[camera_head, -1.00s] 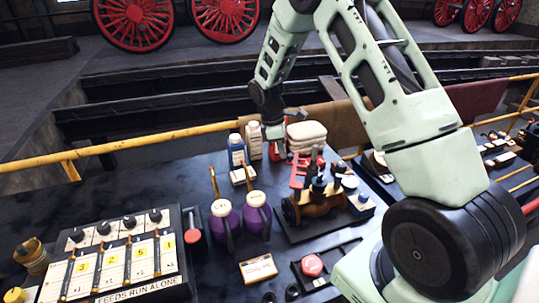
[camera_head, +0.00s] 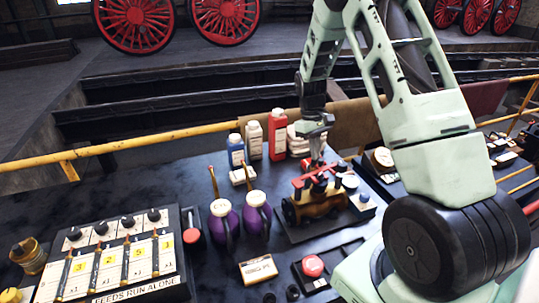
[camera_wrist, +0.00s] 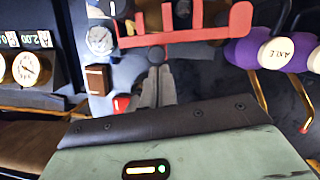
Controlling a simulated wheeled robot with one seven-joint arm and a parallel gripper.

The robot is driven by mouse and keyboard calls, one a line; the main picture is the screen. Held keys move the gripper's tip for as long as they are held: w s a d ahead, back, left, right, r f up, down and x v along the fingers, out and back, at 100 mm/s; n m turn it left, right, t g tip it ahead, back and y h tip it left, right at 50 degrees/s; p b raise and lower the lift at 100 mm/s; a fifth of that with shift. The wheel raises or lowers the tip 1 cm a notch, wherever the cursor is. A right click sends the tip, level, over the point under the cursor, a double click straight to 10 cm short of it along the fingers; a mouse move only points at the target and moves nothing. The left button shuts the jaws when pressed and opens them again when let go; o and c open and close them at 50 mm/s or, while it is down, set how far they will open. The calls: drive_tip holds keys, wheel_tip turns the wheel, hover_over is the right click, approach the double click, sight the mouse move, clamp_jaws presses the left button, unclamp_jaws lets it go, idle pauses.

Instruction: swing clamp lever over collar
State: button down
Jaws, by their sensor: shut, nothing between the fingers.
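The red clamp lever (camera_head: 316,179) lies across the top of the small brass-and-black model engine (camera_head: 318,208), close over its dark upright fittings. In the wrist view the lever is a long red bar (camera_wrist: 185,37) with upright prongs, running across the top. My gripper (camera_wrist: 158,74) is shut and empty. Its fingertips are by a dark round knob (camera_wrist: 157,55) at the bar's near edge; I cannot tell whether they touch. In the head view my gripper (camera_head: 317,162) is just behind the lever. I cannot pick out the collar clearly.
Two purple jugs (camera_head: 257,217) stand left of the engine. Blue (camera_head: 236,150), cream (camera_head: 254,140) and red (camera_head: 277,134) bottles stand behind. A numbered switch panel (camera_head: 122,262) is at front left. A gauge (camera_wrist: 101,40) shows beside the lever. Dark bench top is bare at left.

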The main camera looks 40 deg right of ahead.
drive_tip(key=shift+s+d+m, duration=0.3)
drive_tip(key=shift+s+m, duration=0.6)
drive_tip(key=shift+s, duration=0.05)
